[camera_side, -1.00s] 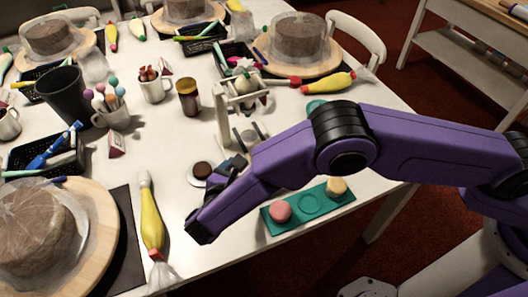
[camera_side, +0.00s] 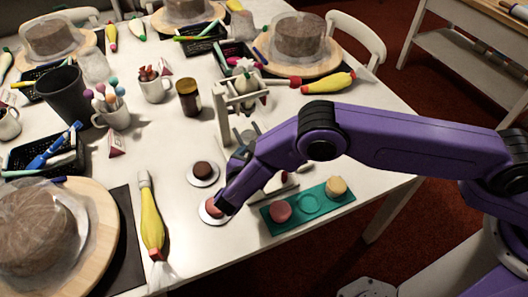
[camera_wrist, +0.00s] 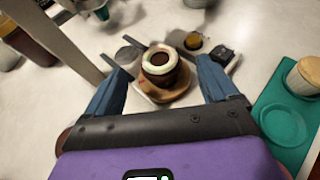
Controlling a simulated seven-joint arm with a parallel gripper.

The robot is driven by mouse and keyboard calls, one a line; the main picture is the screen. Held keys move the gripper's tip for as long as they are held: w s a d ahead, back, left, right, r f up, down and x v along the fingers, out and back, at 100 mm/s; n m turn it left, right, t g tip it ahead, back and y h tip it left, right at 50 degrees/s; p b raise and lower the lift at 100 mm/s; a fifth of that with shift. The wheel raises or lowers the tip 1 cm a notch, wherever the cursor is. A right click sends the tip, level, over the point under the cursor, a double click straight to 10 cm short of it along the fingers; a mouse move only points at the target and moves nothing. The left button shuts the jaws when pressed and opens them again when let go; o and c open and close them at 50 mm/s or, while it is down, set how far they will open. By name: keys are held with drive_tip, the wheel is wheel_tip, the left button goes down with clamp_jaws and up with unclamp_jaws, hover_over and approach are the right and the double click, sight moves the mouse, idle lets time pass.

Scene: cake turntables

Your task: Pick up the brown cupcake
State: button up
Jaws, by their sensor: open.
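In the side view the brown cupcake (camera_side: 203,170) sits upright on a small white saucer, just left of my arm. My gripper (camera_side: 241,156) is to its right, partly hidden by my own wrist. In the wrist view my gripper (camera_wrist: 166,84) is open, with a blue finger on each side. Between and beyond the fingers stands a round brown thing with a pale ring and dark top (camera_wrist: 160,60). I cannot tell whether it is the brown cupcake. I see no contact with the fingers.
A second saucer with a reddish-brown round (camera_side: 213,209) is partly behind my wrist. A pale stand (camera_side: 222,115) rises behind my gripper.

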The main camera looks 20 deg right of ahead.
drive_tip(key=shift+f+x, duration=0.15)
drive_tip(key=shift+x, duration=1.25)
drive_tip(key=shift+f+x, duration=0.15)
drive_tip(key=shift+x, duration=1.25)
drive_tip(key=shift+s+a, duration=0.1)
drive_tip(key=shift+s, duration=0.05)
drive_tip(key=c, duration=1.1)
